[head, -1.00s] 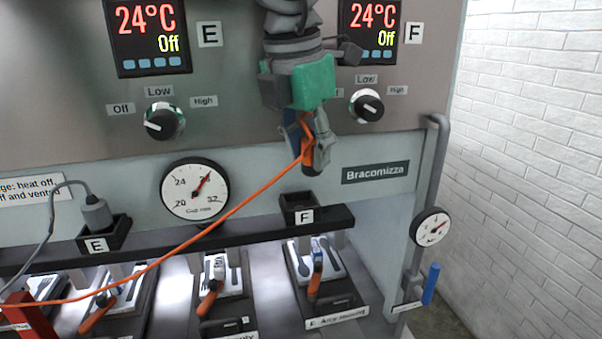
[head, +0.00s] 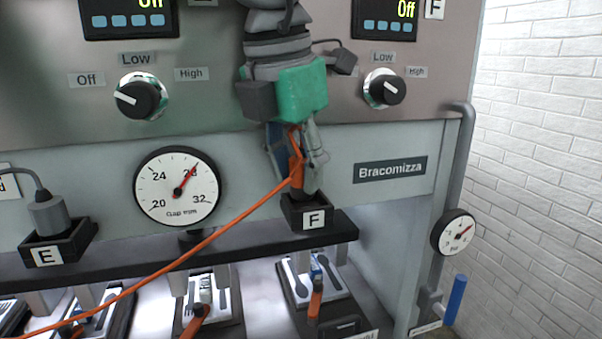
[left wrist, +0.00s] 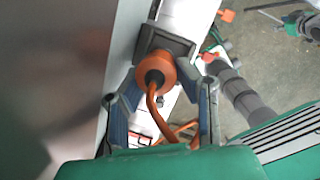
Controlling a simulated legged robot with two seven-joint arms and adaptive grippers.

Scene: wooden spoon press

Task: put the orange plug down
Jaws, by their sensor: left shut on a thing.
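My left gripper (head: 300,185), with its green body, hangs above the black holder marked F (head: 313,218). It is shut on the orange plug (head: 296,160), which is upright and partly hidden by the fingers. The fingertips reach down to the holder's rim. I cannot tell how far the plug's lower end is inside. In the left wrist view the round orange plug (left wrist: 156,70) lies between the fingers, in front of the dark holder (left wrist: 172,42). An orange cord (head: 215,235) runs from the plug to the lower left.
A grey plug (head: 47,212) sits in holder E (head: 75,248) on the same black shelf (head: 190,247). A gauge (head: 177,187) and knobs are on the panel. Orange-handled presses stand below. A pipe (head: 452,200) with a small gauge (head: 454,232) is at the right.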

